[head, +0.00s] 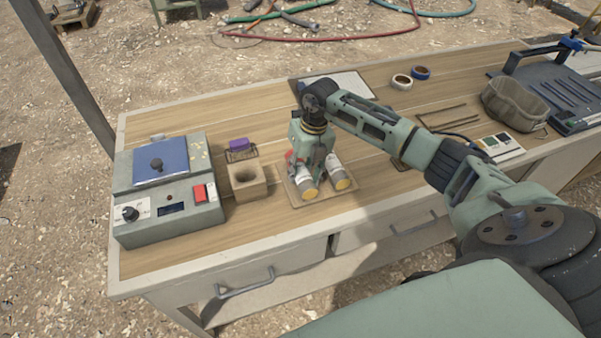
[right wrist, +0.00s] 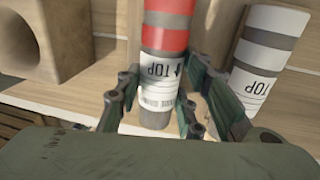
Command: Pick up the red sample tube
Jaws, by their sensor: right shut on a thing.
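The red sample tube (head: 306,184) lies on a small board (head: 295,200) on the workbench. It has a red band, grey bands, a white label reading "TOP" and a yellowish end. It also shows in the right wrist view (right wrist: 166,38). My right gripper (head: 305,166) is over it, with its fingers shut on the tube's two sides in the right wrist view (right wrist: 158,100). A second tube (head: 336,173), with grey and white bands, lies just to the right, outside the fingers (right wrist: 262,60). The gripper hides part of both tubes in the head view. My left gripper is out of view.
A wooden block with a hole (head: 248,182) stands close left of the tubes. Further left is a grey device (head: 168,190) with a blue top. A purple item (head: 239,144), tape rolls (head: 402,81) and a ribbed bowl (head: 515,104) are also on the bench.

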